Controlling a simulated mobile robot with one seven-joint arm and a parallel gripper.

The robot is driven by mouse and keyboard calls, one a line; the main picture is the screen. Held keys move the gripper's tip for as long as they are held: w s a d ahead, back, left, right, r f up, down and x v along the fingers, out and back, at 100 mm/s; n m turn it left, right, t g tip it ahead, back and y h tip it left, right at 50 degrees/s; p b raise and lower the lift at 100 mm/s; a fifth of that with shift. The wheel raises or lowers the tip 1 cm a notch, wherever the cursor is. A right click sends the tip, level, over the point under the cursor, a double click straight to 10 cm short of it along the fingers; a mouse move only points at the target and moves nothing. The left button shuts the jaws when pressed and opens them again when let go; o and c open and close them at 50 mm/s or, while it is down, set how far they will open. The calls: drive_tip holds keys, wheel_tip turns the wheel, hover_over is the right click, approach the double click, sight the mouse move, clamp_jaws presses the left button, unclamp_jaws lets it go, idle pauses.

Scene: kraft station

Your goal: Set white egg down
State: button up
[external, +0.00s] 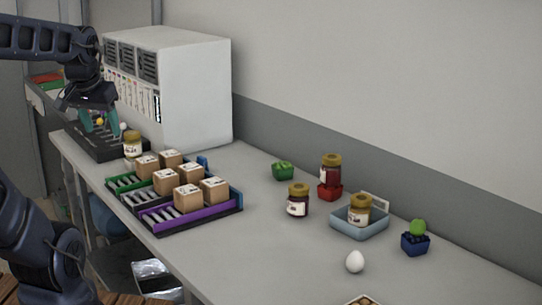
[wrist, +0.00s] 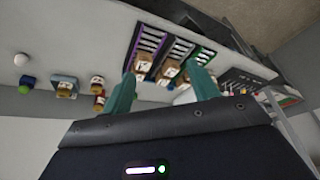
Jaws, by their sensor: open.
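A white egg (external: 355,261) rests on the grey table near the front right in the external view. It also shows at the far left of the wrist view (wrist: 21,59), well away from my fingers. My gripper (external: 100,124) is at the far left end of the table, over a dark rack. In the wrist view my gripper (wrist: 166,82) has its two teal fingers spread, with nothing seen held between them. A small yellow thing and a small whitish thing show by the fingers in the external view; I cannot tell what they are.
A white cabinet (external: 190,95) stands behind. Jars, a blue tray (external: 360,233), a green container (external: 283,170) and a dark blue berry container (external: 415,243) are farther right. The table around the egg is mostly clear.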

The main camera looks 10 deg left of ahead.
drive_tip(key=shift+n, duration=0.8)
drive_tip(key=s+a, duration=0.2)
drive_tip(key=s, duration=0.1)
drive_tip(key=shift+s+a+f, duration=0.1)
drive_tip(key=shift+a+f, duration=0.2)
drive_tip(key=shift+a, duration=0.05)
